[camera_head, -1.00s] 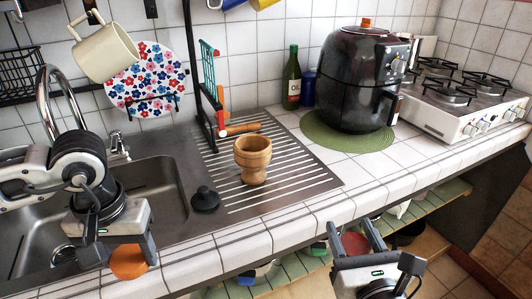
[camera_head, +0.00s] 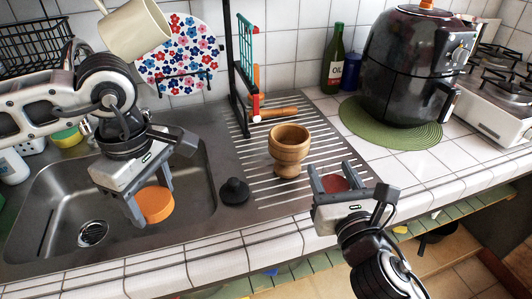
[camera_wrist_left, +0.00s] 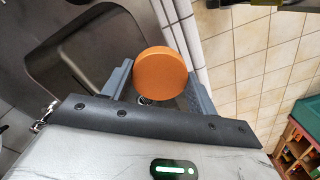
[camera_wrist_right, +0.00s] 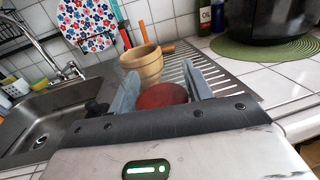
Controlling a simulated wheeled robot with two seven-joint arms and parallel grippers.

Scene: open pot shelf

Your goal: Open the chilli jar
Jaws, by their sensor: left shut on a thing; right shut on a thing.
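My left gripper (camera_head: 152,196) is shut on an orange round disc (camera_head: 156,206), which looks like a lid. It is held above the front of the sink, and the disc shows face-on in the left wrist view (camera_wrist_left: 160,73). My right gripper (camera_head: 331,173) is shut on a dark red round thing (camera_head: 334,183), perhaps the chilli jar. It is over the counter's front part, right of the wooden mortar. In the right wrist view its red round top (camera_wrist_right: 162,96) sits between the fingers; its lower part is hidden. The orange and red things are well apart.
The wooden mortar (camera_head: 289,150) stands on the ribbed drainboard, close to my right gripper. A black knobbed stopper (camera_head: 234,191) lies beside the sink (camera_head: 60,190). A black air fryer (camera_head: 406,70) on a green mat (camera_head: 388,128) and an oil bottle (camera_head: 333,60) stand further back.

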